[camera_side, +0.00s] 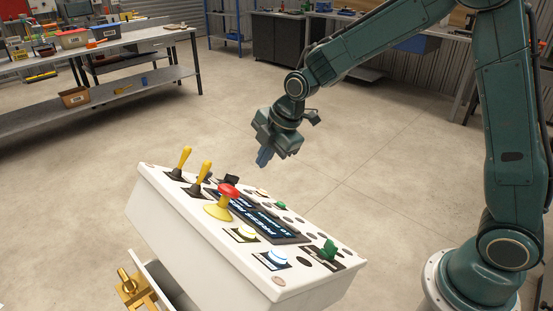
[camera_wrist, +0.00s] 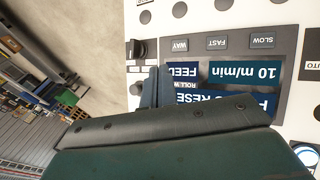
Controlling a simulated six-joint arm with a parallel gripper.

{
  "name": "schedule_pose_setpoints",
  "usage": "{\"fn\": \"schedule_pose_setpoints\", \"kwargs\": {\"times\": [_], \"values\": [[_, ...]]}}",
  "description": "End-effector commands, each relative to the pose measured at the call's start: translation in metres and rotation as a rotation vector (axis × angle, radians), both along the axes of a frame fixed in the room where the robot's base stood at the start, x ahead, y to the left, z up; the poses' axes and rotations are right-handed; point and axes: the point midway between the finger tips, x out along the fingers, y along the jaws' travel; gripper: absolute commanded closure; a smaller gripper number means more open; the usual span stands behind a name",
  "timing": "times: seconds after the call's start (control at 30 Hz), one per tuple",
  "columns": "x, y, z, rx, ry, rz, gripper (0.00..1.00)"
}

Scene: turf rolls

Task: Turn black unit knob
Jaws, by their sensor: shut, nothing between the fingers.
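The black knob (camera_wrist: 138,48) sits on the white control panel (camera_side: 150,185), at the upper left of the wrist view. In the side view a black knob (camera_side: 229,179) shows at the panel's far edge, behind the red button. My gripper (camera_side: 263,159) hangs above the far side of the panel, fingers pointing down, apart from the knob. Its closed blue-grey fingers also show in the wrist view (camera_wrist: 157,84), below and slightly right of the knob. Nothing shows between them.
Two yellow levers (camera_side: 184,160) and a red mushroom button (camera_side: 228,191) stand up from the panel. A dark display (camera_side: 262,219), lit buttons (camera_side: 276,257) and a green knob (camera_side: 328,250) lie nearer. A drawer (camera_side: 158,282) is open at the front.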

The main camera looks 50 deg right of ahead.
Motion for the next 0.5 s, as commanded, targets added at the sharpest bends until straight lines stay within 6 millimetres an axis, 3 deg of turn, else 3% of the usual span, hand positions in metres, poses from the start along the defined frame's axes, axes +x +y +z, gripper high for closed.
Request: {"fn": "schedule_pose_setpoints", "kwargs": {"times": [0.27, 0.5], "values": [[0.003, 0.001, -0.007, 0.002, 0.002, -0.002, 1.0], [0.011, 0.005, -0.028, 0.002, 0.004, -0.002, 1.0]]}}
